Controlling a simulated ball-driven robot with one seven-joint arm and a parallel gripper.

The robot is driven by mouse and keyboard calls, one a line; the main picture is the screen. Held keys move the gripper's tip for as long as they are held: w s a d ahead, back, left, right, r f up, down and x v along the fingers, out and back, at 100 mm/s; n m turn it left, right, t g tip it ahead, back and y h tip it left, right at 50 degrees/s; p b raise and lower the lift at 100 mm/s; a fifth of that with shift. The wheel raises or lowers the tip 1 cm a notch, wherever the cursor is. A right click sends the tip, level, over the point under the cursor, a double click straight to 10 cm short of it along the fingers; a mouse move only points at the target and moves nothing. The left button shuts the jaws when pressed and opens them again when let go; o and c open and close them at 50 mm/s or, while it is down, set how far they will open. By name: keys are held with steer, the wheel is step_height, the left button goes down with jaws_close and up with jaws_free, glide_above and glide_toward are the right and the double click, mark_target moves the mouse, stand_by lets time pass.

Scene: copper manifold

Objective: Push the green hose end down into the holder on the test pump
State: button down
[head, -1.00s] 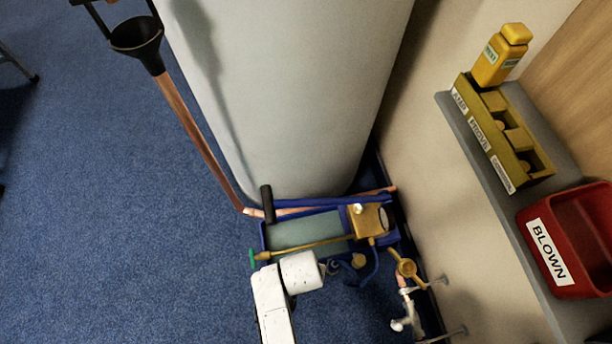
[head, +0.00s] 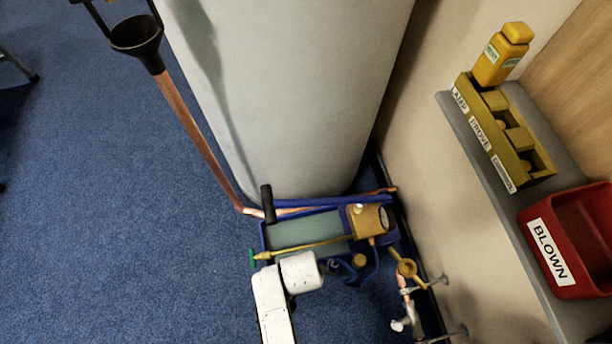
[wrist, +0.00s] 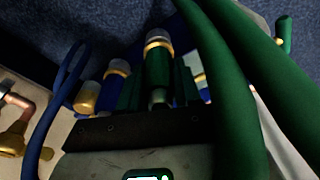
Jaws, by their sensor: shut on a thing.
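The green hose end (wrist: 158,68) stands between my gripper's (wrist: 156,88) fingers in the wrist view, with a brass collar and a grey tip. My gripper is shut on it. Thick green hose (wrist: 222,85) loops across the right of this view. The blue test pump (head: 305,240) stands on the floor in the head view, with my white wrist over its front edge. My fingers and the hose end cannot be made out clearly there. I cannot tell which part is the holder, or whether the hose end is in it.
A blue hose (wrist: 48,110) and brass-collared fittings (wrist: 117,70) are left of my fingers in the wrist view. Brass and copper pipework (head: 405,270) stands right of the pump by the wall. A big grey cylinder (head: 290,100) stands behind. Blue floor is open at left.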

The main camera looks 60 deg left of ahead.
steer(key=shift+f, duration=0.35)
stand_by(0.3)
steer(key=c, duration=0.7)
jaws_free()
steer(key=r+p, duration=0.1)
steer(key=r, duration=0.2)
steer(key=r+p, duration=0.2)
steer(key=r, duration=0.2)
steer(key=s+d+r+p, duration=0.1)
steer(key=r+p, duration=0.1)
steer(key=r, duration=0.1)
steer(key=shift+s+r, duration=0.1)
steer(key=shift+r, duration=0.25)
